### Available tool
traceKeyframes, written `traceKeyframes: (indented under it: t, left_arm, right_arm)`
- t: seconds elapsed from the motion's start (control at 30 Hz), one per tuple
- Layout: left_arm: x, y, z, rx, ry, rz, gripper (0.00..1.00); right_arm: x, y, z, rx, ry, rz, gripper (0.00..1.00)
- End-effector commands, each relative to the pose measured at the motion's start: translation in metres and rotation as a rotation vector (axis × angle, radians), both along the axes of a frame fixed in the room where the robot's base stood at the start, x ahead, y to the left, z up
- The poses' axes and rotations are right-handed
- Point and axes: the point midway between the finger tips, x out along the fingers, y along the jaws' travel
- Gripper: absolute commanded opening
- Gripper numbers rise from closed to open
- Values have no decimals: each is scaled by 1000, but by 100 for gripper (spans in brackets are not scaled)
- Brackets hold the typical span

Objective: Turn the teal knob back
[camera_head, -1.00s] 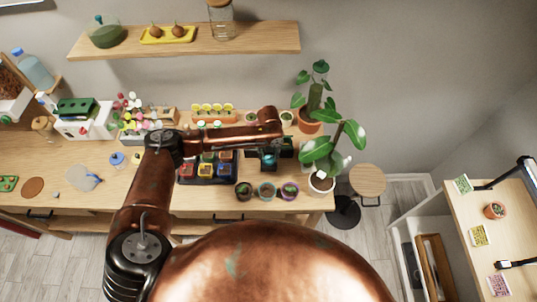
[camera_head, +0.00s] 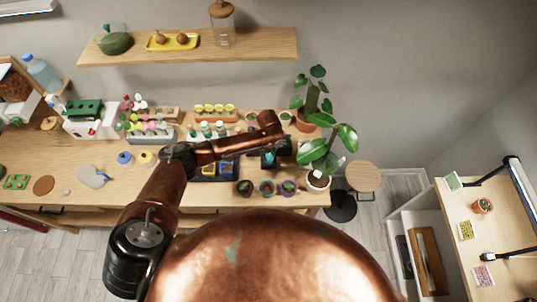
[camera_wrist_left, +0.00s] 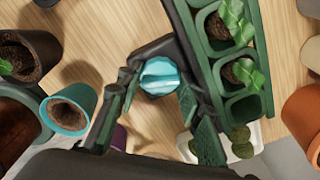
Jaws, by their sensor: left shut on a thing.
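The teal knob (camera_wrist_left: 160,76) is round and ribbed, and shows in the middle of the left wrist view. My left gripper (camera_wrist_left: 158,88) has a dark finger on either side of it and is shut on it. My right gripper is not in view.
A green planter with seedlings (camera_wrist_left: 217,28) is right beside the gripper. A teal pot (camera_wrist_left: 68,112) stands close on the other side. Several small pots (camera_head: 266,188) line the table's front edge. A large potted plant (camera_head: 318,182) stands to the right.

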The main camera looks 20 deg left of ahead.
Motion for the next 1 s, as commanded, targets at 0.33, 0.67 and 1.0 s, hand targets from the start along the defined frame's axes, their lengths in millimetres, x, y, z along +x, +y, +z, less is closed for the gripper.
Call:
traceKeyframes:
  t: [0.33, 0.67, 1.0]
  left_arm:
    - [1, 1, 1, 2, -3, 84, 9]
    - [2, 1, 1, 2, -3, 88, 9]
    - [2, 1, 1, 1, -3, 87, 51]
  right_arm:
    - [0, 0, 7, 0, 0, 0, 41]
    - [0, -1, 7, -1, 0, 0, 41]
    - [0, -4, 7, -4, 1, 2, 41]
